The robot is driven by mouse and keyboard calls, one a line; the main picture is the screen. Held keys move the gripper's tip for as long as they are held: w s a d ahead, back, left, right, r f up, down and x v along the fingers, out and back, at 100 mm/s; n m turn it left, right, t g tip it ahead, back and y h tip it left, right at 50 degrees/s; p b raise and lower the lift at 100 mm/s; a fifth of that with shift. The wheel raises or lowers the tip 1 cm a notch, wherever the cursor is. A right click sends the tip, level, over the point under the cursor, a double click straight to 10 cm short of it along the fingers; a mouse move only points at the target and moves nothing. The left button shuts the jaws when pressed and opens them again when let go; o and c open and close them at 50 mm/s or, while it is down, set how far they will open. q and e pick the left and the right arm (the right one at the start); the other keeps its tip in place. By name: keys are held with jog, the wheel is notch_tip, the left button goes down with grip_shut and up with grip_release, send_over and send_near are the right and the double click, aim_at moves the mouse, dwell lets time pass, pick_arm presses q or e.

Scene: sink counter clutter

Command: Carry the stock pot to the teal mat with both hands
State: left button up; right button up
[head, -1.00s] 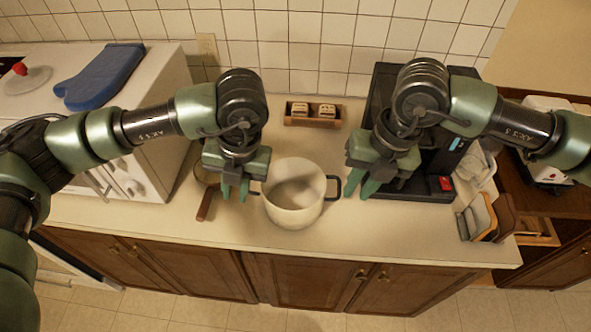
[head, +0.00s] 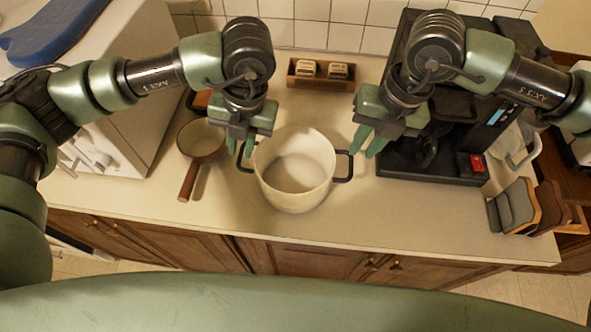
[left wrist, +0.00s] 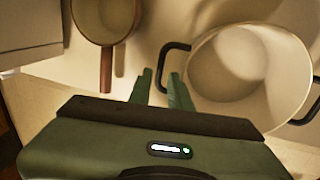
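The stock pot (head: 295,196) is cream, open and empty, with dark loop handles on its left and right. It stands upright on the counter. My left gripper (head: 241,150) has its fingers parted at the left handle. My right gripper (head: 368,149) is open, just right of and above the right handle (head: 344,168), and holds nothing. I cannot make out a teal mat in these views.
A saucepan (head: 202,139) with a brown handle is left of the pot. A wooden rack (head: 320,74) stands behind it. A black coffee machine (head: 430,165) is close on the right, with a holder (head: 517,206) beyond it. The counter's front strip is clear.

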aim_at(240, 159)
pick_arm(q)
jog(key=shift+s, duration=0.1)
pick_arm(e)
jog(key=shift+s, duration=0.1)
